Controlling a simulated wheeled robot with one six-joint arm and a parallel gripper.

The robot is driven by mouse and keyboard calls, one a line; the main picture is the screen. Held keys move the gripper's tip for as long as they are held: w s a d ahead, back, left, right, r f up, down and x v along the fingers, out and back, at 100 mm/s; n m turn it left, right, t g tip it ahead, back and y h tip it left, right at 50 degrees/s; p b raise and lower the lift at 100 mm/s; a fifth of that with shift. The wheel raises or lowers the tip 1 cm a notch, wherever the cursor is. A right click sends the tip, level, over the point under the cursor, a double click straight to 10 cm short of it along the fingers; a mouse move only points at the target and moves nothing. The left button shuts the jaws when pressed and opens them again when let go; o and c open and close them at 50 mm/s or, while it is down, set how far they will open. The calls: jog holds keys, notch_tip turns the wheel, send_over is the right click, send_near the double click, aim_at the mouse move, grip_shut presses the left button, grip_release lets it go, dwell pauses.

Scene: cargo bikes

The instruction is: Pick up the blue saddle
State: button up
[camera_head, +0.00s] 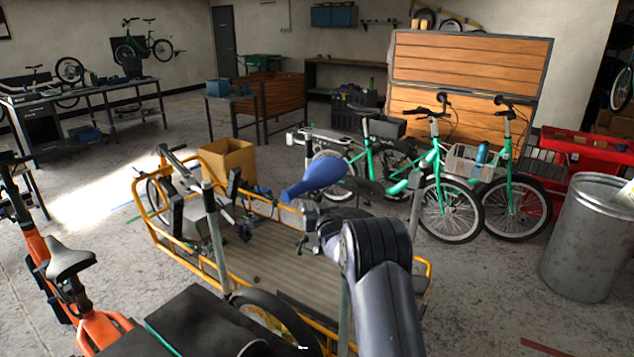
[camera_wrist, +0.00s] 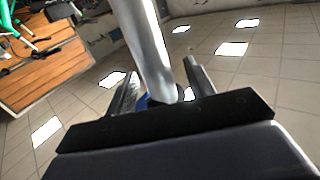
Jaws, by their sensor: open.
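The blue saddle (camera_head: 318,177) shows in the head view above the yellow cargo bike's deck, its narrow end toward the lower left. My gripper (camera_head: 308,213) is just below the saddle, partly hidden by my own wrist. In the wrist view my gripper (camera_wrist: 162,90) is open, with one finger on each side of a silver tube (camera_wrist: 145,45). A small blue patch, apparently the saddle (camera_wrist: 142,102), shows beside the tube's dark lower end. I cannot tell whether the fingers touch anything.
The yellow cargo bike (camera_head: 300,256) stands below my arm, with a cardboard box (camera_head: 228,157) behind it. An orange bike (camera_head: 60,290) is at the left. Green bikes (camera_head: 445,205) and a metal bin (camera_head: 588,240) are at the right.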

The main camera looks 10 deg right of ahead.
aim_at(314, 176)
jog(key=shift+w, duration=0.25)
jog(key=c, duration=1)
jog(key=shift+r, duration=0.15)
grip_shut()
notch_tip(314, 176, up, 10)
jog(key=shift+r+b, duration=0.1)
jog(key=shift+b, duration=0.3)
notch_tip(314, 176, up, 10)
jog(key=p, duration=0.8)
jog(key=shift+p, duration=0.35)
dwell(0.4)
